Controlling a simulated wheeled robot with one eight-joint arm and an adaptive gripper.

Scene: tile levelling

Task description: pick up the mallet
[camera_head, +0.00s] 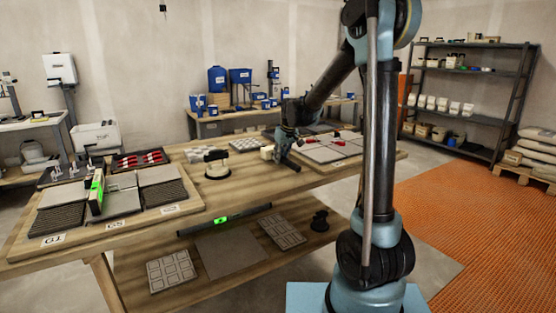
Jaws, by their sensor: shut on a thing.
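The mallet (266,153) shows as a small pale head on the wooden workbench, just left of my gripper. My gripper (281,156) is low over the middle of the bench and is shut on the mallet. The fingers and the mallet's handle are small and dark here, so the exact grip is hidden. I cannot tell whether the mallet touches the bench top.
A suction lifter (216,164) stands left of the mallet. Grey tiles with red pieces (330,150) lie to the right. A tile board with a green-lit level (97,191) is at the left. The wooden workbench (245,187) has bare surface in front.

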